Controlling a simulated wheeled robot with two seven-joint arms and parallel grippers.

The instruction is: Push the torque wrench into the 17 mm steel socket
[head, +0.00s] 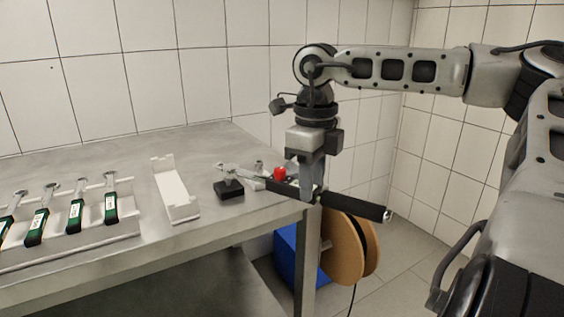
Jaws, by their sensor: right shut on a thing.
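My right gripper (308,190) is shut on the torque wrench, over the right front corner of the table. The wrench's black handle (353,207) sticks out to the right, past the table edge. Its thin grey shaft runs left from the gripper toward a small black block (229,189) on the table. The silver wrench head (230,171) is over this block. A steel socket seems to be there too, but I cannot tell it from the head, nor whether the two touch. My left gripper is out of view.
A steel table (150,234) fills the left. A white rack with several green-handled wrenches (76,212) stands at its left, an empty white tray (177,196) in the middle. A red object (280,173) is close behind the shaft. A cable reel (342,246) and blue box (287,254) are below.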

